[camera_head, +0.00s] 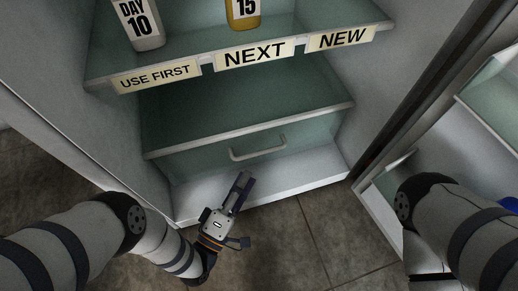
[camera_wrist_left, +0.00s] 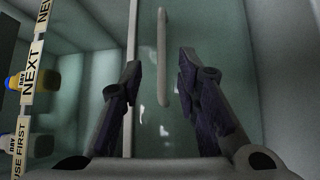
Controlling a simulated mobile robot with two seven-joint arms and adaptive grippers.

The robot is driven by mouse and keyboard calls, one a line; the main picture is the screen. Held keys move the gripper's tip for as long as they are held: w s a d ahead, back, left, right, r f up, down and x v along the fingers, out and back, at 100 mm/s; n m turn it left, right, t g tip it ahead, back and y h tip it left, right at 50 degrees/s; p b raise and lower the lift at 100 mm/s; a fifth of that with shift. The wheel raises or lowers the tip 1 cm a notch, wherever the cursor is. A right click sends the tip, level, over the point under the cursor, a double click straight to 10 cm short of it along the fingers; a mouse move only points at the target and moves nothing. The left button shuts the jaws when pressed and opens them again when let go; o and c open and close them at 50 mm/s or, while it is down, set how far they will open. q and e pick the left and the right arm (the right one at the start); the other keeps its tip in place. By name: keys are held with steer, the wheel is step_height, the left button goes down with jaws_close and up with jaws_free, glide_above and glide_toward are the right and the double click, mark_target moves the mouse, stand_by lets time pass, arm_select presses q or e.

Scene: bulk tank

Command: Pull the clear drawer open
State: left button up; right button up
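The clear drawer (camera_head: 205,161) is a greenish see-through front low in the fridge, under a glass shelf, and it looks shut. Its pale bar handle (camera_head: 258,149) sits in the middle of the front. My left gripper (camera_head: 241,188) is in front of and below the handle, apart from it in the head view. In the left wrist view the fingers (camera_wrist_left: 160,75) are spread open, with the handle (camera_wrist_left: 161,60) running lengthwise between and ahead of them. Nothing is held. My right arm shows at the right edge, but its gripper is out of view.
The upper shelf (camera_head: 190,52) carries a "DAY 10" bottle (camera_head: 142,22) and a yellow "15" bottle (camera_head: 243,12), above labels USE FIRST, NEXT and NEW. The fridge door (camera_head: 430,90) stands open at right. The tiled floor (camera_head: 290,240) in front is clear.

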arm_select(q)
steer(key=f+b+x, duration=0.1)
steer(key=x, duration=0.6)
steer(key=shift+w+d+r, duration=0.2)
steer(key=shift+w+r, duration=0.1)
steer(key=shift+r, duration=0.15)
jaws_close()
